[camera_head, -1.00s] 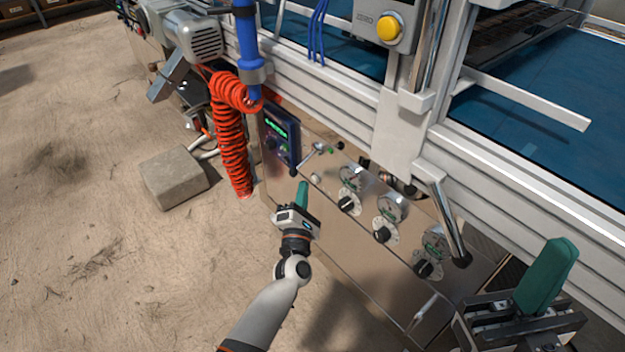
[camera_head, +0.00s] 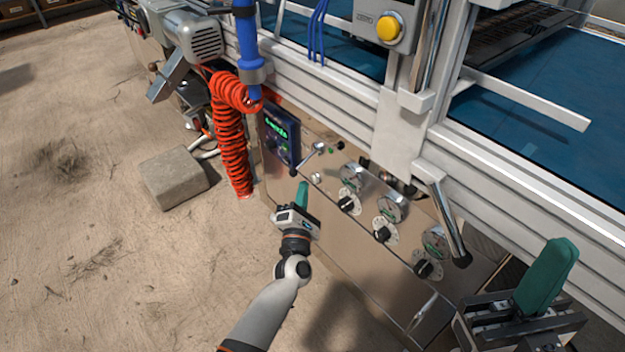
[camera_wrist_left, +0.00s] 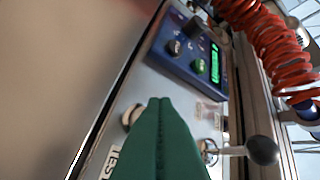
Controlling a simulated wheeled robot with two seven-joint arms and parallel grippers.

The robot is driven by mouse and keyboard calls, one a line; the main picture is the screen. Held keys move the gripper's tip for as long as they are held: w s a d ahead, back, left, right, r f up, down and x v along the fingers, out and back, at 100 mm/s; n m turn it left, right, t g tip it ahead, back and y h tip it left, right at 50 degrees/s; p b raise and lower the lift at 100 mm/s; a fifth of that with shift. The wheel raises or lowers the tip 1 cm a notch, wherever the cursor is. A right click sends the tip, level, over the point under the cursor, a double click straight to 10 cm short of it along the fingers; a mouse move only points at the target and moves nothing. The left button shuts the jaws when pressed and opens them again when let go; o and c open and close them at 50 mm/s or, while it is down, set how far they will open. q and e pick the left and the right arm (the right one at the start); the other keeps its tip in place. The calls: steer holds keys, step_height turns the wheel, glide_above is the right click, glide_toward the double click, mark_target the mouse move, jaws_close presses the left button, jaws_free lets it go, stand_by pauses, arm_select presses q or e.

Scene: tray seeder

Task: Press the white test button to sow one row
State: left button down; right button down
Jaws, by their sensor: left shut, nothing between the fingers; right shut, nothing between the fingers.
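The white test button (camera_head: 316,178) is a small pale knob on the steel control panel, below the display box. In the left wrist view the button (camera_wrist_left: 131,115) sits just left of the green fingertips, beside a partly covered "TEST" label (camera_wrist_left: 110,160). My left gripper (camera_head: 303,186) is shut and empty, its green fingertips close to the button and left of it in the head view. The fingertips (camera_wrist_left: 160,102) do not visibly press the button; the exact gap cannot be told. My right gripper (camera_head: 552,270) is shut and empty at the lower right.
A blue display box (camera_head: 281,138) with green digits is above the button. A ball-ended lever (camera_head: 318,147) is close by on the right. Several gauges and black knobs (camera_head: 348,204) continue rightward. A red coiled hose (camera_head: 232,140) hangs at left. A yellow button (camera_head: 389,28) is higher up.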

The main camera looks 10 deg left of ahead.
arm_select(q)
steer(key=shift+w+d, duration=0.1)
steer(key=shift+w+d, duration=0.2)
steer(key=shift+w, duration=0.05)
steer(key=shift+w+d+b, duration=0.3)
steer(key=shift+w+b, duration=0.1)
steer(key=shift+b, duration=0.05)
stand_by(0.9)
stand_by(0.4)
steer(key=shift+s+a+p, duration=0.35)
steer(key=shift+s+a, duration=0.2)
steer(key=shift+s, duration=0.2)
steer(key=s+a, duration=0.1)
steer(key=s, duration=0.1)
steer(key=s+a+p, duration=0.1)
steer(key=s+a, duration=0.1)
